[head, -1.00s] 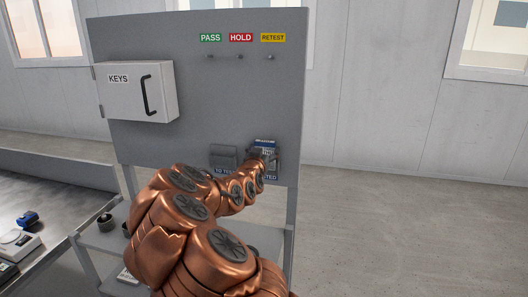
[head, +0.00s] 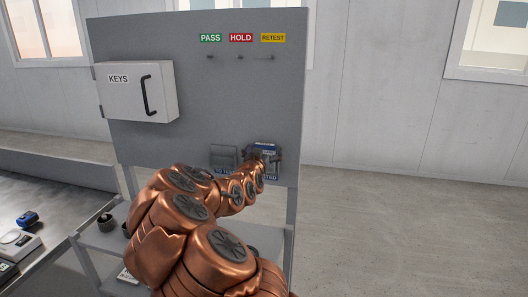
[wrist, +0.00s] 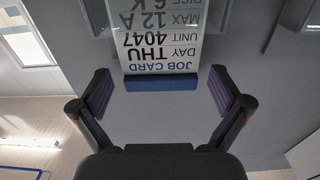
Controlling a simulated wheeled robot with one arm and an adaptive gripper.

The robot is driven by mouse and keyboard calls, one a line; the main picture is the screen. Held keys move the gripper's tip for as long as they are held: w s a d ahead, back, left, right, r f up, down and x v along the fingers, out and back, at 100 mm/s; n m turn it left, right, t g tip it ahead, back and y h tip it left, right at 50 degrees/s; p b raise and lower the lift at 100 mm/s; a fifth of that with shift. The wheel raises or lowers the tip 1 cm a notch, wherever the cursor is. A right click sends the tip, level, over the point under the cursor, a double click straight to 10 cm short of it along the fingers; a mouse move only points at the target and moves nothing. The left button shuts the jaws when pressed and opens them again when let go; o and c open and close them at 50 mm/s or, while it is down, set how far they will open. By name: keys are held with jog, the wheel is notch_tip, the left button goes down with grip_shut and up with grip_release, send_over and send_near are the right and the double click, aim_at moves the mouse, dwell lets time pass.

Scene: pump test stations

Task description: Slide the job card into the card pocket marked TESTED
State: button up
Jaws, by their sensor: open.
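The job card (wrist: 160,40) is white with a blue edge strip and shows upside down in the wrist view. In the head view its blue top edge (head: 265,146) shows at the right-hand pocket, the card pocket marked TESTED (head: 270,178), on the grey board. Grey pocket edges flank the card in the wrist view, so it appears to stand in the pocket; its lower end is out of view. My gripper (wrist: 161,95) is open, one finger on each side of the card's blue edge, with gaps between. My arm hides part of the pocket in the head view.
The neighbouring pocket (head: 223,158) is just left on the same board (head: 200,100). A white KEYS cabinet (head: 138,92) juts out at upper left. Small hooks sit under the PASS, HOLD and RETEST labels (head: 241,38). Open floor lies to the right.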

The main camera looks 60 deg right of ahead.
jog(key=shift+v, duration=3.75)
jog(key=s+a+f+n+g+y, duration=0.15)
jog(key=a+f+y, duration=0.25)
jog(key=a, duration=0.6)
jog(key=a+f+n+y, duration=0.2)
jog(key=a+f+y, duration=0.2)
jog(key=a, duration=0.6)
jog(key=a+f+n+y, duration=0.2)
jog(key=a+f+y, duration=0.25)
jog(key=a, duration=0.65)
jog(key=s+a+r+n+g+y, duration=0.1)
jog(key=s+a+n+g+y, duration=0.3)
jog(key=s+a, duration=1.3)
jog(key=s+n+g, duration=0.2)
jog(key=s+n, duration=0.2)
jog(key=shift+s+a+r, duration=0.3)
jog(key=shift+a+r, duration=0.05)
jog(key=shift+r, duration=0.05)
